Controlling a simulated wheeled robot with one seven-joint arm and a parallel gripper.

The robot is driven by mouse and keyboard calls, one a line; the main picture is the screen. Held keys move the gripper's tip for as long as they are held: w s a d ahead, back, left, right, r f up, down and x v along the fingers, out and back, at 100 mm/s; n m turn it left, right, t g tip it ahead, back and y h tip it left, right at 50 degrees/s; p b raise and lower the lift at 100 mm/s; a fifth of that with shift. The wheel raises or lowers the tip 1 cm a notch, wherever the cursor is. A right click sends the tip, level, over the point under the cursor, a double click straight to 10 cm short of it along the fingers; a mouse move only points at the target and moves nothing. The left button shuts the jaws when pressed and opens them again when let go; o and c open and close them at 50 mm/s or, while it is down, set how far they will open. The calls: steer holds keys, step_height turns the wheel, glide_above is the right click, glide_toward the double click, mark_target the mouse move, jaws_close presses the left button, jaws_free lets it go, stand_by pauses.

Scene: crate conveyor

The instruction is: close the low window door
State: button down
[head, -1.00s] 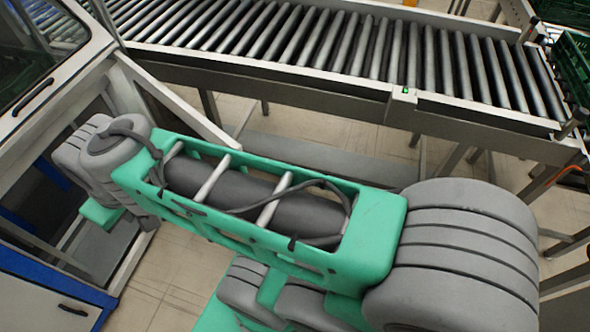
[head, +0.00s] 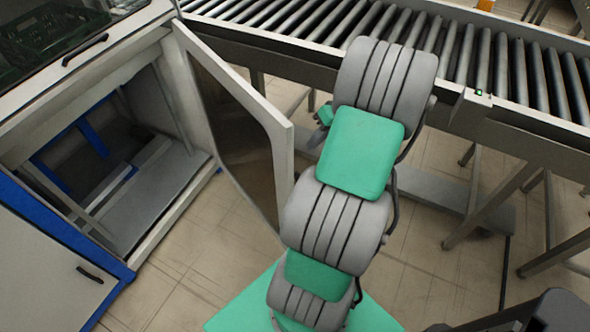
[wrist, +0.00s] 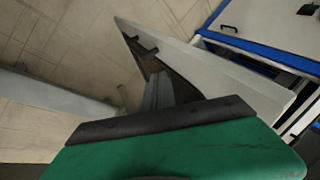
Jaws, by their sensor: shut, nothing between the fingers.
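The low window door (head: 235,130) has a pale frame around a dark pane. In the head view it stands open, swung out from the low cabinet opening on its left, beside my arm. The wrist view shows its pale frame (wrist: 212,66) just beyond my gripper, with two short dark parts near its far end. My gripper (wrist: 157,78) is shut and empty, with its grey fingers close to the door's dark pane; I cannot tell whether they touch. In the head view my gripper cannot be made out behind my arm.
The cabinet (head: 150,220) is open inside, with a blue-edged white panel (head: 50,265) to its left and a handled upper window above. A roller conveyor (head: 450,50) runs behind the door and my arm. Tiled floor (head: 190,270) in front of the opening is clear.

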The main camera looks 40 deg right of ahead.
steer(key=shift+w+a+f+n+t+y+p, duration=0.2)
steer(key=shift+w+a+f+n, duration=0.5)
steer(key=shift+f, duration=0.85)
steer(key=shift+w+a+f+n+t+y+p, duration=0.2)
steer(key=shift+w+a+f, duration=0.55)
steer(key=shift+f, duration=0.8)
steer(key=shift+w+a+f+n+t+y, duration=0.15)
steer(key=shift+w+a+f+n, duration=0.3)
steer(key=shift+a+f, duration=0.8)
steer(key=shift+d+f, duration=0.3)
